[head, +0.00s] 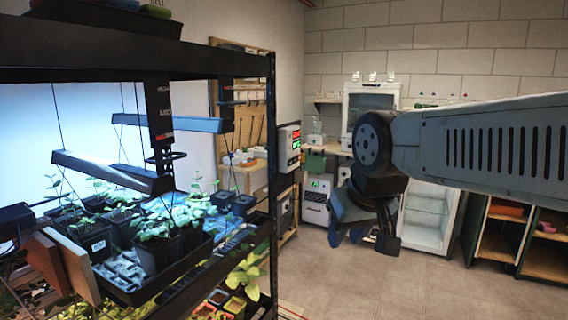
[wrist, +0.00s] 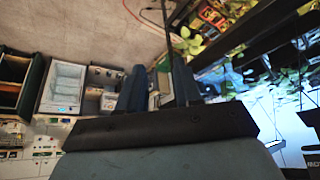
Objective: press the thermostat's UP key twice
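The thermostat (head: 289,148) is a white box with a small red lit display, on the right end post of the seedling rack in the head view. Its keys are too small to make out, so I cannot tell which is UP. I cannot pick out the thermostat in the wrist view. My gripper (head: 361,243) hangs to the right of the thermostat and lower in the head view, apart from it. In the wrist view, its two dark fingers (wrist: 158,66) stand apart with a gap between them and nothing held.
The seedling rack (head: 262,160) with potted plants (head: 155,240) fills the left side. A white cabinet (head: 428,213) and open wooden shelves (head: 545,262) stand at the back right. Floor (head: 370,290) is clear.

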